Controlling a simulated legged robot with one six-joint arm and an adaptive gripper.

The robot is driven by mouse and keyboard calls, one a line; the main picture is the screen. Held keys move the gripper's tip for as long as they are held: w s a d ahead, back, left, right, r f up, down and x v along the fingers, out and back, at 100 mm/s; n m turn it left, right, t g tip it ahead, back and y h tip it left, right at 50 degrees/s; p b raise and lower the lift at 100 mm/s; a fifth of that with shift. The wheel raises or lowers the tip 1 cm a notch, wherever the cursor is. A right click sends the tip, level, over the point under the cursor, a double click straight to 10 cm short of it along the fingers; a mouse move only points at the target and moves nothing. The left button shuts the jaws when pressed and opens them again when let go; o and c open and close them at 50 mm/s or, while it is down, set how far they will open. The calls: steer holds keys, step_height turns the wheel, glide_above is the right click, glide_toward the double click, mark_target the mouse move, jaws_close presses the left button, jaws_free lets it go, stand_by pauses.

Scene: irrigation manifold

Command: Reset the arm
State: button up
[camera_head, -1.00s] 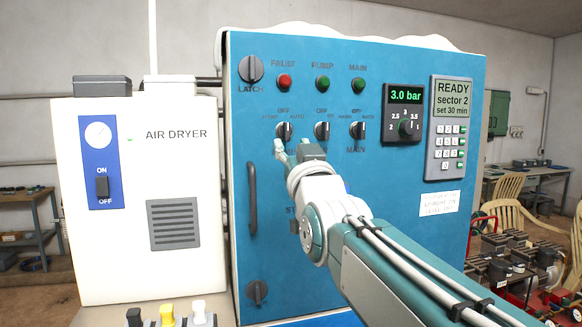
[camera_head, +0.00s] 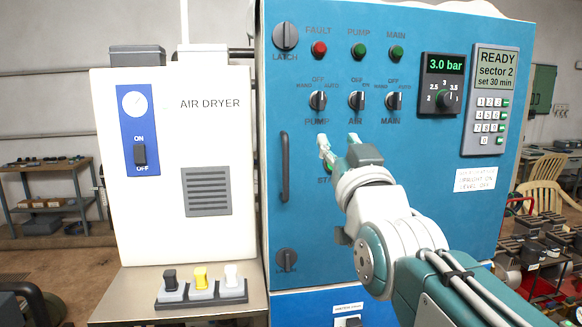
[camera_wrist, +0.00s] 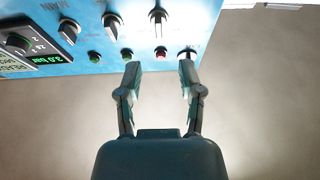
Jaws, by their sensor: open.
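My gripper (camera_head: 339,146) is in front of the blue control cabinet (camera_head: 400,240), below the PUMP and AIR selector knobs. Its two fingers are apart with nothing between them. In the wrist view my gripper (camera_wrist: 158,75) also shows open and empty, with the cabinet face (camera_wrist: 95,10) beyond the fingertips. The cabinet's PUMP knob (camera_head: 318,100), AIR knob (camera_head: 357,100) and MAIN knob (camera_head: 393,100) are all clear of the fingers. My gripper hides part of the cabinet's lower label, of which "ST" shows.
A white air dryer (camera_head: 210,140) stands left of the cabinet. A strip with black, yellow and white switches (camera_head: 201,291) lies on the bench (camera_head: 125,290) before it. The pressure display (camera_head: 445,66) and keypad panel (camera_head: 490,100) are at upper right. A vertical handle (camera_head: 285,166) sticks out at left.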

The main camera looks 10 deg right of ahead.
steer(key=s+f+g, duration=0.2)
steer(key=f+g, duration=0.2)
steer(key=f, duration=0.6)
steer(key=s+f+g, duration=0.2)
steer(key=f+g, duration=0.3)
steer(key=f, duration=0.5)
steer(key=s+f+g, duration=0.7)
steer(key=s+f, duration=0.5)
steer(key=f, duration=0.3)
steer(key=shift+s+g, duration=0.3)
steer(key=shift+g, duration=0.1)
